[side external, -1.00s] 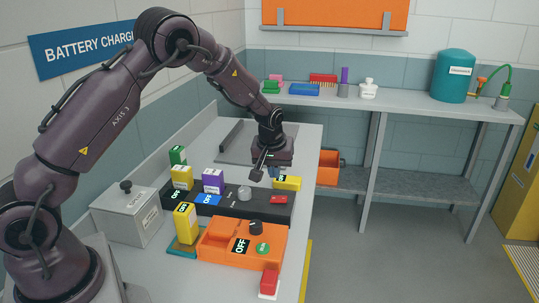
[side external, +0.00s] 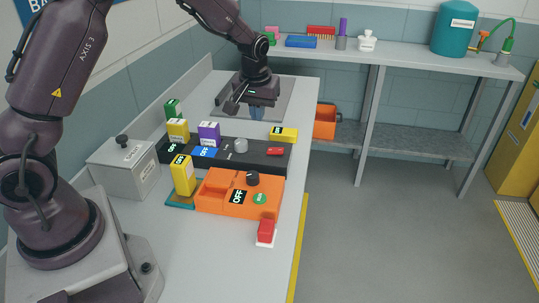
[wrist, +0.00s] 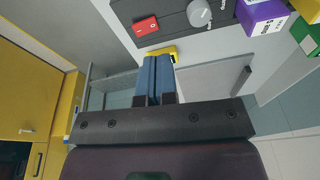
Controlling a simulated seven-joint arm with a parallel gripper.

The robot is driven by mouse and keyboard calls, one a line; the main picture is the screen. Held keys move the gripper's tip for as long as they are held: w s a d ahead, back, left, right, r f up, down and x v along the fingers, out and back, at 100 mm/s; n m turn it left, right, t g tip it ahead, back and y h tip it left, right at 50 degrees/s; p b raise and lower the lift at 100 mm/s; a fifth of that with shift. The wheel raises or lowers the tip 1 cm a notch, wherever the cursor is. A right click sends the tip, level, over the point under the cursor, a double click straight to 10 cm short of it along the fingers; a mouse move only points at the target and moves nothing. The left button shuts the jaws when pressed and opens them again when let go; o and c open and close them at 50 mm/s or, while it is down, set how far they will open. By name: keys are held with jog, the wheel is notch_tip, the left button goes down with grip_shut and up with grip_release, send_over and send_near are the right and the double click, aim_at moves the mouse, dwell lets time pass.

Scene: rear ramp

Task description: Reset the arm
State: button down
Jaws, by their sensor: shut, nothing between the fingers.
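My gripper (side external: 257,112) hangs over the grey metal plate (side external: 283,103) at the far part of the bench, beyond the dark control panel. In the wrist view its two blue fingers (wrist: 157,62) lie side by side, shut with nothing between them. My arm is bent and reaches toward the back of the bench. The yellow block (side external: 283,134) lies at the far right of the panel, apart from the gripper; it also shows just past the fingertips in the wrist view (wrist: 168,50).
The dark panel (side external: 222,158) carries a grey knob (side external: 241,146) and red switch (side external: 275,151). Yellow, purple and green blocks stand nearby. An orange control box (side external: 222,200), upright yellow block (side external: 183,175) and grey lidded box (side external: 125,172) are closer. A shelf (side external: 400,62) stands behind.

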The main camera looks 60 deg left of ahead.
jog(key=s+d+r+m+t, duration=0.1)
jog(key=s+d+r, duration=0.3)
jog(key=s, duration=0.4)
jog(key=s+d+r+m+t+h, duration=0.1)
jog(key=s+d+r+m, duration=0.3)
jog(key=s+r, duration=0.3)
jog(key=s+d+r+m+t, duration=0.2)
jog(key=s+d+r, duration=0.2)
jog(key=s, duration=0.5)
notch_tip(320, 180, up, 2)
jog(key=shift+s+d+m+h, duration=0.15)
jog(key=shift+s+m+h, duration=0.1)
jog(key=shift+m+h, duration=0.15)
